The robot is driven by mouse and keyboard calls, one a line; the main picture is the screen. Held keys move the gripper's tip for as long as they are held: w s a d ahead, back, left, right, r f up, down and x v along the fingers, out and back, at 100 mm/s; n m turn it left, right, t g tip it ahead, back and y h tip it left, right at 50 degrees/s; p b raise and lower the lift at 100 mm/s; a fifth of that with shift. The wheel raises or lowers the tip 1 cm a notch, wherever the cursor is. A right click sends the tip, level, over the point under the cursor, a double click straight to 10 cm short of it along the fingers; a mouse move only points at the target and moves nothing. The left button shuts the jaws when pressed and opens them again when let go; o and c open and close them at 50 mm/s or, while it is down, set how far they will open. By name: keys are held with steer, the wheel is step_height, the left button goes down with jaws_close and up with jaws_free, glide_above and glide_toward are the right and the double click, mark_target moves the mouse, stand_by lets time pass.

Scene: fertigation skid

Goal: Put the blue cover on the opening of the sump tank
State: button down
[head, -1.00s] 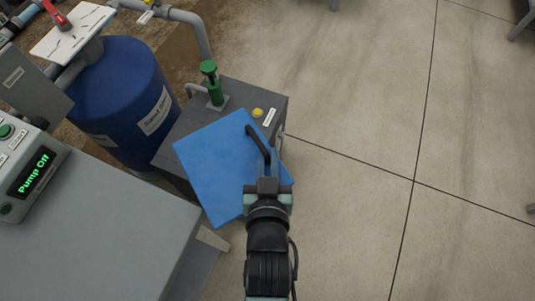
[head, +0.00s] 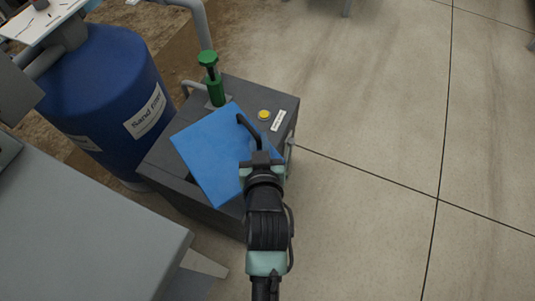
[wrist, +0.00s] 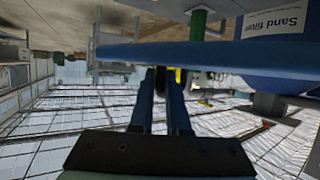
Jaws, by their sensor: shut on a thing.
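The blue cover (head: 208,150) is a flat square plate with a dark bar handle (head: 248,131). My gripper (head: 262,160) is shut on that handle. The cover lies over the top of the grey sump tank (head: 274,96) in the head view, turned at an angle to the tank's edges. In the wrist view the cover's edge (wrist: 200,52) crosses the top, beyond my gripper's fingers (wrist: 160,98). I cannot tell whether the cover touches the tank.
A green valve (head: 211,80) stands at the tank's back, and a yellow button (head: 264,115) sits near its right edge. The blue sand filter (head: 100,90) is close on the left. A grey cabinet (head: 90,230) is at lower left. The floor at right is clear.

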steer(key=shift+n+y, duration=0.7)
steer(key=shift+y, duration=0.2)
steer(key=w+a+f+b, duration=0.1)
steer(key=w+f+b, duration=0.1)
steer(key=f+b, duration=0.3)
steer(key=w+a+f+b, duration=0.2)
steer(key=f+b, duration=0.4)
steer(key=w+a+f+b, duration=0.1)
steer(key=w+f+b, duration=0.1)
steer(key=f+b, duration=0.4)
steer(key=shift+w+a, duration=0.25)
steer(key=shift+a, duration=0.15)
steer(key=shift+f+b, duration=0.4)
steer(key=shift+f, duration=0.25)
steer(key=c, duration=0.8)
jaws_free()
steer(key=p+v, duration=0.6)
steer(key=v, duration=0.7)
steer(key=shift+w+r, duration=0.1)
steer(key=shift+r, duration=0.05)
steer(key=shift+r, duration=0.1)
